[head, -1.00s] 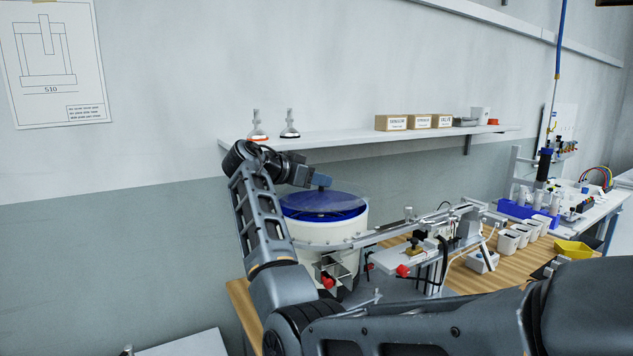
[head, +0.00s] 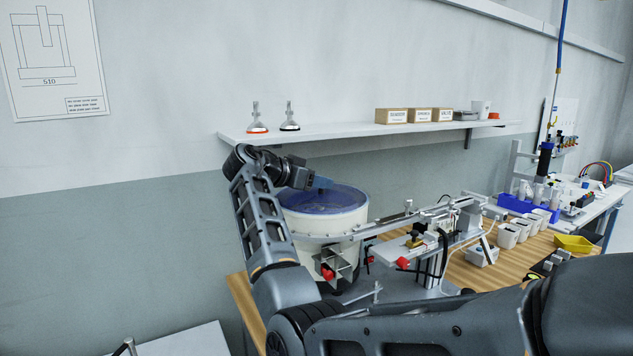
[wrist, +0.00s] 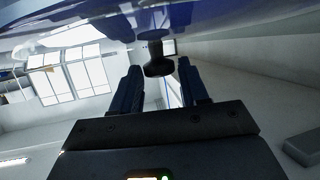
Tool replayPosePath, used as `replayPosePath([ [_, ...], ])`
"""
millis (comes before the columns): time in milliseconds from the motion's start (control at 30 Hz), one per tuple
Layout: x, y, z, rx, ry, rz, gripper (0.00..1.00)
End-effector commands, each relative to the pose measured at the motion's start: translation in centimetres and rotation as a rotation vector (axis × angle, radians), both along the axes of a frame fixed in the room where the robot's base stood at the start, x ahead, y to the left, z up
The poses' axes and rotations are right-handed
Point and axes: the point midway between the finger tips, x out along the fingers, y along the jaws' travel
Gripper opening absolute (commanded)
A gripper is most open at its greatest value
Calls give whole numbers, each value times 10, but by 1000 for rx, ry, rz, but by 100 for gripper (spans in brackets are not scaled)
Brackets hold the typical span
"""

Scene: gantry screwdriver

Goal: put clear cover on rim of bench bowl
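The clear cover (head: 338,202) is a thin, see-through, blue-tinted disc. In the head view it lies level across the top of the white bench bowl (head: 345,224), at or very close to its rim; I cannot tell if it touches all round. My gripper (head: 322,182) is above the middle of the cover. In the wrist view my gripper (wrist: 160,68) has its two dark blue fingers on either side of the cover's black knob (wrist: 158,68) and appears shut on it. The cover's glossy face (wrist: 110,22) fills the top of the wrist view.
A metal feed track (head: 400,222) runs right from the bowl above the wooden bench (head: 515,262). A wall shelf (head: 350,139) behind carries two suction-cup tools (head: 257,118) and several boxes (head: 418,115).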

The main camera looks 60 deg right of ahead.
Motion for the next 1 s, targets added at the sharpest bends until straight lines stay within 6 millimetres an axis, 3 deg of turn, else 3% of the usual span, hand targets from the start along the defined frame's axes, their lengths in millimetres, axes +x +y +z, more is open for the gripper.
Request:
replayPosePath([
  [167,0,0,0,0,0,0,60],
  [433,0,0,3,0,0,0,60],
  [600,0,0,18,0,-1,1,60],
  [667,5,11,15,-2,-2,3,60],
  [1000,29,75,40,-1,-2,2,60],
])
